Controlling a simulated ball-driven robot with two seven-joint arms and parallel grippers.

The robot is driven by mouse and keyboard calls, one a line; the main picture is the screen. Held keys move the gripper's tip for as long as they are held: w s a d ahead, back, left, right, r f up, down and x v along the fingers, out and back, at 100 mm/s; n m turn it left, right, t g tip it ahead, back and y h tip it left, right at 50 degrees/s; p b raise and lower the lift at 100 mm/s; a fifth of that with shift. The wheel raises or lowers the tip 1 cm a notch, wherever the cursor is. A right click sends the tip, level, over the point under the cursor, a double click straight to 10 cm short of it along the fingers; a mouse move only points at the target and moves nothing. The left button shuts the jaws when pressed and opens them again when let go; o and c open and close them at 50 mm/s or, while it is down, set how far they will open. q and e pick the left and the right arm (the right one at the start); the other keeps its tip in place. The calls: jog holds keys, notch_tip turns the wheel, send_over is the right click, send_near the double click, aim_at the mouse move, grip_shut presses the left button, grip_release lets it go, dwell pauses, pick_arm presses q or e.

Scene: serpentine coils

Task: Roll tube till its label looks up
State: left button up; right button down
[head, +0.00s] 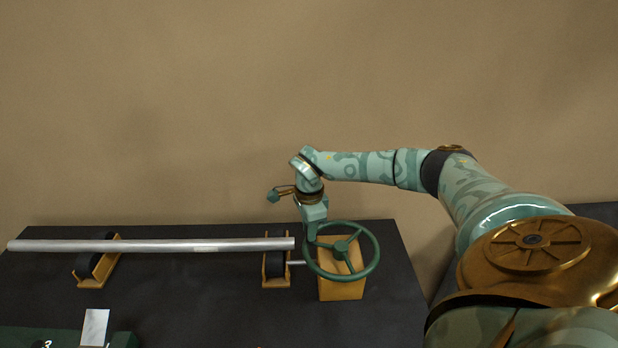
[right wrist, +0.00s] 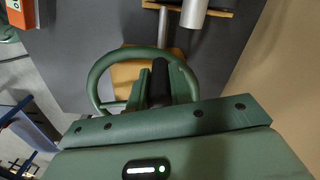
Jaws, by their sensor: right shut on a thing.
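A long silver tube (head: 150,245) lies level across two roller stands, the left one (head: 98,262) and the right one (head: 276,268). A small pale patch, perhaps its label (head: 205,249), shows low on the tube's near side. A green three-spoke handwheel (head: 372,262) stands on a wooden block (head: 342,289) at the tube's right end. My right gripper (head: 311,238) is shut on the wheel's rim at its upper left. The right wrist view shows the wheel (right wrist: 97,78) and the tube's end (right wrist: 195,12); the fingers partly hide the rim. My left gripper is out of view.
A dark table (head: 200,300) carries everything, with clear room in front of the tube. A white card (head: 95,326) stands at the front left by a dark green object (head: 40,338). A plain tan wall is behind.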

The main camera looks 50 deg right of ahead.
aim_at(311, 256)
jog(key=a+n+p, duration=0.1)
jog(key=s+n+p, duration=0.1)
jog(key=n, duration=0.1)
jog(key=shift+s+a+r+p, duration=0.15)
jog(key=shift+a+r+p, duration=0.15)
jog(key=shift+a, duration=0.1)
jog(key=shift+s+a+n+p, duration=0.2)
jog(key=shift+s+n+p, duration=0.05)
jog(key=shift+n+p, duration=0.15)
jog(key=s+n+p, duration=0.1)
jog(key=s+a+n+p, duration=0.1)
jog(key=n, duration=0.1)
jog(key=shift+a+f, duration=0.15)
jog(key=shift+s+a+f+n+p, duration=0.1)
jog(key=shift+s+a+n+p, duration=0.05)
jog(key=shift+s+n+p, duration=0.4)
jog(key=shift+s+a+f+n+p, duration=0.1)
jog(key=shift+s+n+p, duration=0.15)
jog(key=shift+n+p, duration=0.35)
jog(key=c, duration=1.3)
grip_release()
jog(key=shift+s, duration=0.1)
jog(key=shift+r, duration=0.1)
